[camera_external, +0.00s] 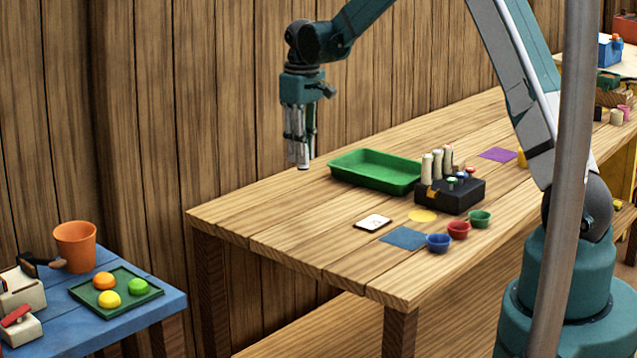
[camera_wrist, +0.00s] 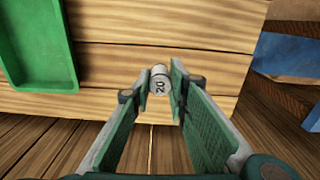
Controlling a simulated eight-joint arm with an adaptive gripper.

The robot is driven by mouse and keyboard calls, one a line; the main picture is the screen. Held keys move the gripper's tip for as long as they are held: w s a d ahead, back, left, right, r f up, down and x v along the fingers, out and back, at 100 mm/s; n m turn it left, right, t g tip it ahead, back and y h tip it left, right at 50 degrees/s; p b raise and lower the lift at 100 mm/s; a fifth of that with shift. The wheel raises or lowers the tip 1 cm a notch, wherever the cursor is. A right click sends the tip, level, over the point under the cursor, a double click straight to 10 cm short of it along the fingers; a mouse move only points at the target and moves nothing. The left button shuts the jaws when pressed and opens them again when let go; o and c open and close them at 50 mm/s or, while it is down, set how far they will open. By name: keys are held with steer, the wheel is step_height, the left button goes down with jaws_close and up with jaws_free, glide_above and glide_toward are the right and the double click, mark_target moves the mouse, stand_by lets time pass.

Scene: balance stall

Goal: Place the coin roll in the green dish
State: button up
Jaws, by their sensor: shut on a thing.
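My gripper (camera_external: 302,164) is shut on a small pale grey cylinder (camera_wrist: 159,82), which looks like the coin roll; dark marks like "20" show on its side. It is held upright between the fingertips near the table's far left edge, seemingly above the wood. The small green dish (camera_external: 479,218) stands at the right front of the table, to the right of the red dish (camera_external: 458,230) and the blue dish (camera_external: 439,243). The gripper is far to the left of and behind the green dish. The dish does not show in the wrist view.
A large green tray (camera_external: 345,176) lies between my gripper and a black block (camera_external: 461,199) with several upright cylinders. A white card (camera_external: 373,222), a blue mat (camera_external: 404,238) and a yellow disc (camera_external: 422,216) lie nearby. A blue side table (camera_external: 163,303) stands lower left.

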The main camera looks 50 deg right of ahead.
steer(key=shift+s+d, duration=0.45)
steer(key=s+d, duration=0.6)
steer(key=s, duration=0.7)
steer(key=s+d, duration=0.6)
steer(key=s, duration=0.8)
steer(key=s+d, duration=0.6)
steer(key=s, duration=0.7)
steer(key=shift+s+d+r+m, duration=0.3)
steer(key=shift+r, duration=0.05)
steer(key=shift+f, duration=0.1)
steer(key=shift+f, duration=2.85)
